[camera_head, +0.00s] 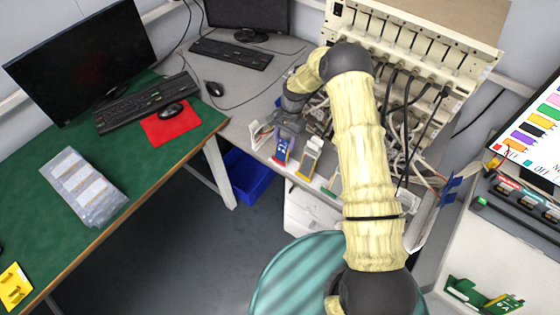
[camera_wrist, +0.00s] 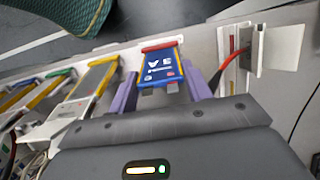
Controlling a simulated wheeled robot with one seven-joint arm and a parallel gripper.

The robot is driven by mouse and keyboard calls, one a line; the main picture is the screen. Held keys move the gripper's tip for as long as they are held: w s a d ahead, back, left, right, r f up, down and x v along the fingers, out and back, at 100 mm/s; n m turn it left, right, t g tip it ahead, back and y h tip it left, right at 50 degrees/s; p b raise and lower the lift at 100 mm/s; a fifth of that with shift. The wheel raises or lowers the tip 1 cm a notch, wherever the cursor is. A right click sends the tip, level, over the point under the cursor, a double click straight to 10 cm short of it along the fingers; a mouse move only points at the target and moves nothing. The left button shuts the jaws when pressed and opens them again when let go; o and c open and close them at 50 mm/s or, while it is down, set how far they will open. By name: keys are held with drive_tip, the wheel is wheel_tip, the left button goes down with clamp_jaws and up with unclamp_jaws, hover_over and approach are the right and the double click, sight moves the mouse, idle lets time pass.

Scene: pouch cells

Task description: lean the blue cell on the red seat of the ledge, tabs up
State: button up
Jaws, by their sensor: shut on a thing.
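The blue cell (camera_wrist: 161,66) shows in the wrist view between the two purple fingers of my gripper (camera_wrist: 163,88), which is shut on its sides. Its two grey tabs point back toward my gripper, and pale lettering marks its face. Its far end meets the red seat (camera_wrist: 160,43) on the white ledge; I cannot tell whether the seat bears its weight. In the head view the blue cell (camera_head: 283,148) stands tilted below my gripper (camera_head: 288,130), tabs hidden, with the red seat (camera_head: 277,162) at its foot.
A grey cell (camera_head: 309,155) leans on the yellow-edged seat beside it. A white bracket (camera_wrist: 282,47) stands on the other side. Cables and the pale rack (camera_head: 420,40) crowd the space behind. A blue bin (camera_head: 248,175) sits on the floor below.

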drive_tip(key=o, duration=1)
drive_tip(key=p+v, duration=0.3)
drive_tip(key=v, duration=0.4)
drive_tip(key=shift+r+p, duration=0.3)
idle(0.7)
drive_tip(key=shift+r+p, duration=1.2)
drive_tip(key=shift+r, duration=0.8)
